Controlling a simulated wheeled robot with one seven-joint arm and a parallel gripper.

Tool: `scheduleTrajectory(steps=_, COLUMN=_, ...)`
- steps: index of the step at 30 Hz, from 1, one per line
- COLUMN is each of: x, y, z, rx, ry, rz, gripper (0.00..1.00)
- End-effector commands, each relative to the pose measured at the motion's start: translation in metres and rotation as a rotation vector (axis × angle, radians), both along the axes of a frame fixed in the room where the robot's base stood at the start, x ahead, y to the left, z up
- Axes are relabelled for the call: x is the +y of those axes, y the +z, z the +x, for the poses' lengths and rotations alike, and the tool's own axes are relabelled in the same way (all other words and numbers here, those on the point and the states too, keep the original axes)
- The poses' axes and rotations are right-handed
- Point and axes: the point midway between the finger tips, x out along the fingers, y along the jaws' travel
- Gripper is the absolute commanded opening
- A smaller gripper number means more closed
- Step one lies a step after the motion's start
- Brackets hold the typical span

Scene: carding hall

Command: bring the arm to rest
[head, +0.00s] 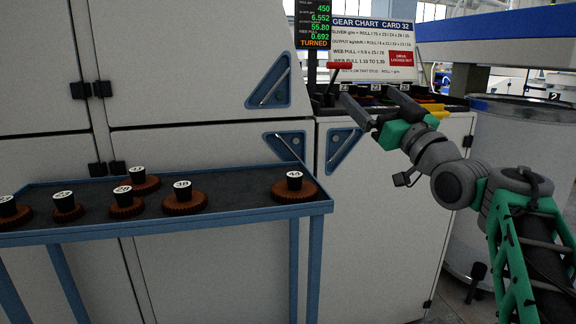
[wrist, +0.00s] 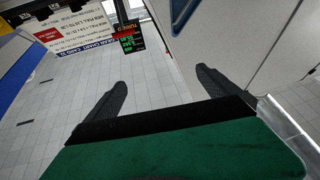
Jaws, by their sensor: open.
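My arm reaches in from the right in the head view, and my gripper (head: 362,108) is held out in front of the cream machine cabinet, near the tray of gears on its top. The jaws are spread apart with nothing between them. In the wrist view my gripper (wrist: 160,80) also shows both dark fingers apart and empty, with the floor and cabinet side behind them. From the head view I cannot tell whether the fingers touch anything at the cabinet top.
A blue-framed cart (head: 240,212) carries several brown numbered gears, the rightmost gear (head: 294,190) standing alone. A gear chart sign (head: 372,47) and a lit display (head: 313,22) stand behind my gripper. A red-handled lever (head: 338,66) is close by. A large grey can (head: 522,150) stands at right.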

Motion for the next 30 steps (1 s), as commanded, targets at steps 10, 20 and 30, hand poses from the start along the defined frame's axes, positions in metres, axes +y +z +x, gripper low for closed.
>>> scheduleTrajectory(steps=10, x=0.026, y=-0.035, z=0.009, rx=0.342, ry=-0.067, rz=-0.062, gripper=1.0)
scheduleTrajectory(steps=20, x=0.044, y=-0.139, z=-0.094, rx=1.086, ry=-0.2, rz=-0.185, gripper=1.0)
scheduleTrajectory(steps=30, x=0.025, y=-0.216, z=-0.265, rx=1.674, ry=-0.337, rz=-0.269, gripper=1.0)
